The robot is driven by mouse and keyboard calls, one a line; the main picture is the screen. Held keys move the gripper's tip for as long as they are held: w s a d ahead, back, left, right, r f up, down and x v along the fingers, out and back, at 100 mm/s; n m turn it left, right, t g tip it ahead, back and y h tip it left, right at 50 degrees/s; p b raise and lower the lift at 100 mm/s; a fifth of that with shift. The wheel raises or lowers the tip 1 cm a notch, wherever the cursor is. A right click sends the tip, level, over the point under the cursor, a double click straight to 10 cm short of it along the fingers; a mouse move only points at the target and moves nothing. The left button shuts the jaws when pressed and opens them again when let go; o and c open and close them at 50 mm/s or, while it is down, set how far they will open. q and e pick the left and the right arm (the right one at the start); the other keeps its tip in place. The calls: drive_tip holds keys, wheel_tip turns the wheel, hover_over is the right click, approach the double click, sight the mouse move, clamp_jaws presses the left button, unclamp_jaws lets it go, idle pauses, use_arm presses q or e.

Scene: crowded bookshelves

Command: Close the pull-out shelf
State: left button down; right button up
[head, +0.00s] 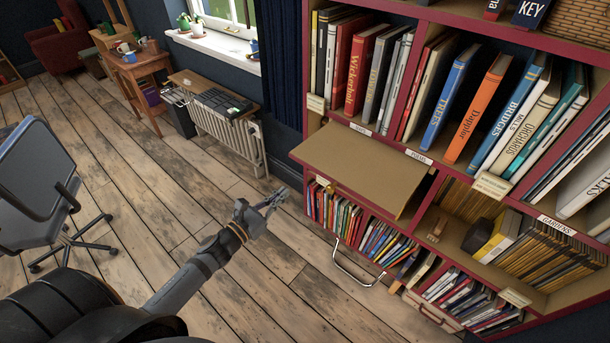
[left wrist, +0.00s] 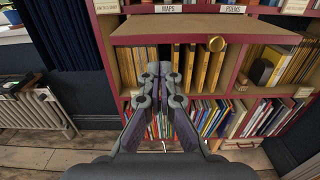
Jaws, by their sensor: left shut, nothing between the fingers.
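The pull-out shelf (head: 362,168) is a flat tan board that sticks out from the red bookcase, just below the row labelled MAPS and POEMS. My left gripper (head: 281,195) is shut and empty. It is in front of the bookcase, apart from the shelf and left of the knob in the head view. My right gripper is not in view.
Several books fill the bookcase above and below the shelf. A metal handle (head: 357,265) juts from the low bins of thin books. A radiator (head: 228,135) stands by the wall, and an office chair (head: 45,180) is at left. Wooden floor between them is open.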

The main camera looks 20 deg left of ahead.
sight(311, 169)
use_arm(q)
drive_tip(key=p+x, duration=0.2)
drive_tip(key=x, duration=0.2)
drive_tip(key=p+x, duration=0.2)
drive_tip(key=x, duration=0.3)
drive_tip(key=shift+r+p, duration=0.2)
drive_tip(key=shift+p, duration=0.15)
drive_tip(key=shift+w+d+f, duration=0.15)
drive_tip(key=shift+w+d, duration=0.1)
drive_tip(key=shift+w, duration=0.35)
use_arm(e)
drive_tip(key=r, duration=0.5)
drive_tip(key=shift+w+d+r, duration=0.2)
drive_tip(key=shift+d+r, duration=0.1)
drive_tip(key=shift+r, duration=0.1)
